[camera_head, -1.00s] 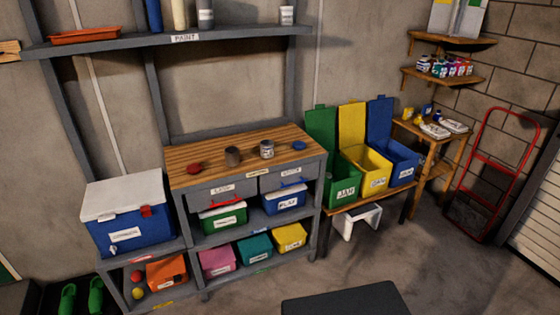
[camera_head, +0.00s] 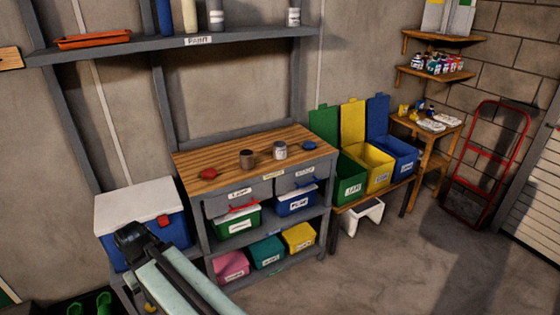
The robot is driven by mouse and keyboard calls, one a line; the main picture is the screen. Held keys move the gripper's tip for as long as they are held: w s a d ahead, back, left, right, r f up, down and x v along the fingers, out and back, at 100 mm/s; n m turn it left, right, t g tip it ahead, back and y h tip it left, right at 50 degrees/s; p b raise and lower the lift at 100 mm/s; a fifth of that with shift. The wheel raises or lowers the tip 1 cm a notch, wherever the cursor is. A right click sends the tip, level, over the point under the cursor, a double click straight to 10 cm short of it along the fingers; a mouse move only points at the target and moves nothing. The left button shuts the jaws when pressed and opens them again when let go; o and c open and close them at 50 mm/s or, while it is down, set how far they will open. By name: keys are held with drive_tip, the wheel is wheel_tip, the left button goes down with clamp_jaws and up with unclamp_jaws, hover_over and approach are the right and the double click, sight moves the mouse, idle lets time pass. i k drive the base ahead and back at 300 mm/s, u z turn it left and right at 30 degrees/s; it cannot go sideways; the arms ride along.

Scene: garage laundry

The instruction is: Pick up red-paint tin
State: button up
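Two small tins stand upright on the wooden bench top (camera_head: 215,152). One is a dark brown tin (camera_head: 246,159); the other is a grey-white tin (camera_head: 280,151) to its right. A red piece (camera_head: 209,174), perhaps a lid, lies left of the brown tin, and a blue lid-like piece (camera_head: 309,145) lies right of the grey one. No red paint shows on either tin, so I cannot tell which is the red-paint tin. My arm shows at the lower left, in front of the cooler, well short of the bench top. I can make out no gripper fingers.
A blue cooler with a white lid (camera_head: 138,204) stands left of the bench, partly behind my arm. Labelled bins fill the shelves below the bench top. A paint shelf (camera_head: 120,50) hangs above. Open green, yellow and blue bins (camera_head: 370,168) stand to the right.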

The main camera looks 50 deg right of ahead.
sight(247, 159)
drive_tip(key=z, duration=0.15)
drive_tip(key=i, duration=1)
drive_tip(key=u, duration=0.1)
